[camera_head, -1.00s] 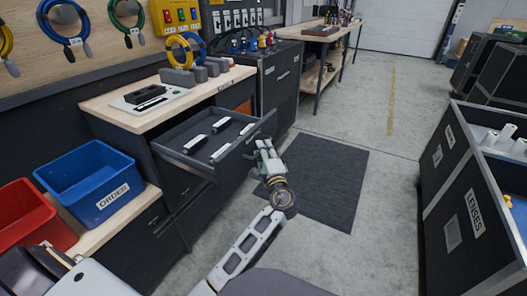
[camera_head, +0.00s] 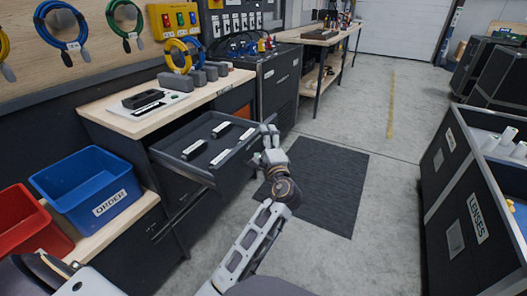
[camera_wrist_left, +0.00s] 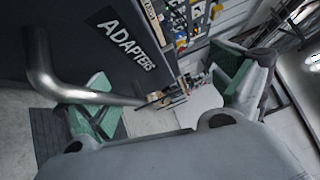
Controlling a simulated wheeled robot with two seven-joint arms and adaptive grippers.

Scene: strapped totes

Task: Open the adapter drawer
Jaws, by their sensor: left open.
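The adapter drawer (camera_head: 185,170) is pulled out from the dark cabinet under the wooden counter, with several small black and white items inside. In the left wrist view its front panel (camera_wrist_left: 75,40) carries the word ADAPTERS, and a silver bar handle (camera_wrist_left: 42,72) runs across it. My left gripper (camera_head: 270,137) is at the right part of the drawer front. In the wrist view my left gripper (camera_wrist_left: 165,100) has its fingers spread, one close to the handle's end; I cannot tell whether it touches. My right gripper is not in view.
A blue ORDER bin (camera_head: 88,188) and a red bin (camera_head: 25,220) stand at the left. A dark mat (camera_head: 325,185) lies on the floor beside the drawer. A case labelled LENSES (camera_head: 455,210) stands at the right. The floor between is clear.

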